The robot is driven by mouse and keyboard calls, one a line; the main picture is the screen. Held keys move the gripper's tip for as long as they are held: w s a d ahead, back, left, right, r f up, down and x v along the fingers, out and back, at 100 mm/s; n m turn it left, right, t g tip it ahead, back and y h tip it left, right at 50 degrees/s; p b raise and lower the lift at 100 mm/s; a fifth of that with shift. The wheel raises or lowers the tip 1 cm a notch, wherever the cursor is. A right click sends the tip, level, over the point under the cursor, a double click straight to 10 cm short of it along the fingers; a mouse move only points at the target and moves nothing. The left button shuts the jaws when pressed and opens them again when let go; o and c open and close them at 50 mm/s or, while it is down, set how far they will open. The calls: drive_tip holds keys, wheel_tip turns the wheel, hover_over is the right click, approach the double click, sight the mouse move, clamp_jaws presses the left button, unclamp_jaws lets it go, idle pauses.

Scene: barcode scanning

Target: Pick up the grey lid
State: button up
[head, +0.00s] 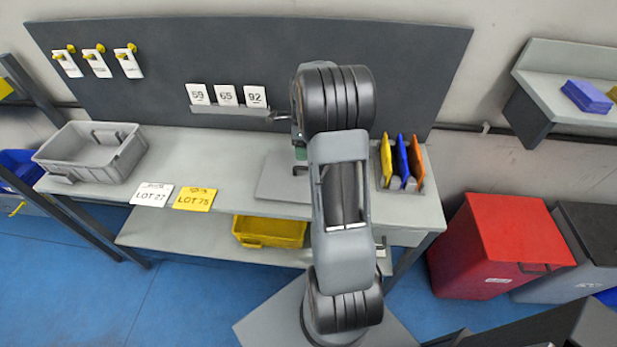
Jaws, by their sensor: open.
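A flat grey plate (279,183) lies on the bench top left of my arm, its right part hidden behind the arm. I cannot tell whether it is the grey lid or a fixed pad, and no other grey lid shows clearly. My arm covers the middle of the view. My gripper (300,168) shows only in part beside the arm, small and dark, above the plate. It is open, and I see nothing held in it.
A grey tote (136,155) stands at the bench's left end. LOT 22 (152,194) and LOT 75 (194,199) cards lie at the front edge. A rack (386,186) holds coloured folders at right. A yellow bin (270,240) sits below. A red bin (500,240) stands right.

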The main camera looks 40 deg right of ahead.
sight(303, 168)
drive_tip(key=shift+s+a+f, duration=0.15)
drive_tip(key=shift+s+f, duration=0.05)
drive_tip(key=shift+f, duration=0.95)
drive_tip(key=shift+s+a+f, duration=0.15)
drive_tip(key=shift+s+f, duration=0.05)
drive_tip(key=shift+f, duration=0.95)
drive_tip(key=shift+s+a+f, duration=0.15)
drive_tip(key=shift+s+f, duration=0.05)
drive_tip(key=shift+f, duration=0.95)
clamp_jaws()
